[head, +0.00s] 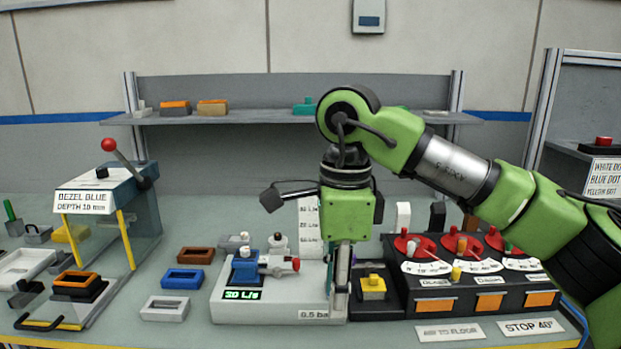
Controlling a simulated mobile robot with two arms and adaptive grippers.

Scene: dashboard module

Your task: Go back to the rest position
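My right arm comes in from the right, and my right gripper (341,284) points straight down at the right end of the light grey test station (270,299). Its fingers are seen almost edge-on, so I cannot tell whether they are open or shut, or whether anything is between them. I also cannot tell whether they touch the station. My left gripper is not in view.
A black dial panel (470,303) with red knobs stands right of my gripper, beside a yellow button (373,287). A press with a red-knobbed lever (109,145) stands at left. Blue (183,279) and white (165,308) bezels lie between. A shelf (250,116) spans the back.

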